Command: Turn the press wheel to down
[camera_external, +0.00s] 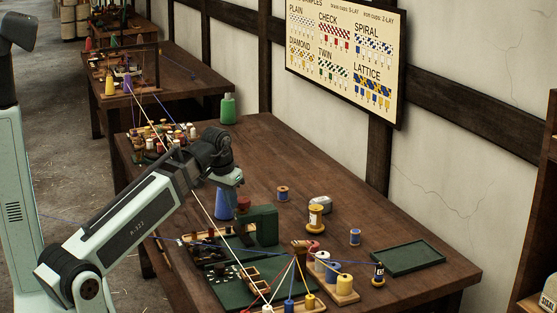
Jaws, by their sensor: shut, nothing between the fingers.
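A dark green block-shaped press (263,222) stands on the near table, right of the middle of my reach. A small dark red round part (243,203) at its upper left may be the press wheel; its setting is too small to read. My gripper (233,182) is above and slightly left of the press, apart from it. It is shut and empty, pointing down toward the table. Its fingertips are small and hard to make out. A blue cone (225,204) stands just below my gripper, left of the press.
Strands run across the table to a green board (235,293) at the front. Several spools and a wooden holder (342,291) stand right of it. An empty green tray (408,258) lies at the right. A green bottle (228,109) stands behind. The table's back middle is clear.

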